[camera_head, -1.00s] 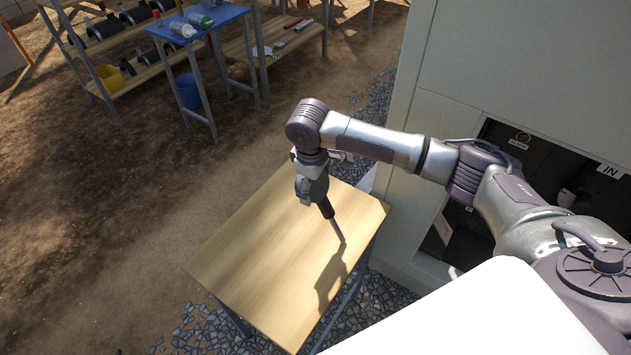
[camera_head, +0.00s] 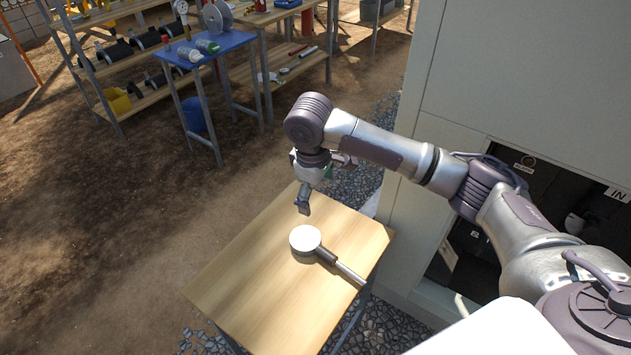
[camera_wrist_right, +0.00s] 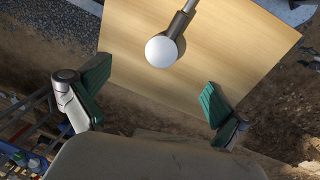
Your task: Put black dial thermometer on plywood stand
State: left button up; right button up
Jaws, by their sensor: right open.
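The black dial thermometer (camera_head: 325,255) lies on the light wooden top of the plywood stand (camera_head: 250,270). Its round disc looks white and its black neck and silver stem point to the lower right in the head view. My right gripper (camera_head: 303,205) is above the stand, apart from the thermometer. In the right wrist view, the two green-padded fingers (camera_wrist_right: 156,85) are spread wide with nothing between them, and the thermometer's pale disc (camera_wrist_right: 161,51) lies beyond them on the stand top (camera_wrist_right: 235,45). My left gripper is not in view.
A tall pale cabinet (camera_head: 480,75) with a dark opening stands right of the stand. A blue table (camera_head: 215,48) with bottles and shelves (camera_head: 150,95) stand at the back left. Bare dirt ground lies left of the stand; the rest of its top is clear.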

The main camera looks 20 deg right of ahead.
jog(key=r, duration=0.5)
jog(key=shift+s+a+r+b, duration=0.2)
jog(key=shift+a+r+b, duration=0.15)
jog(key=shift+b, duration=0.05)
jog(key=shift+f, duration=0.1)
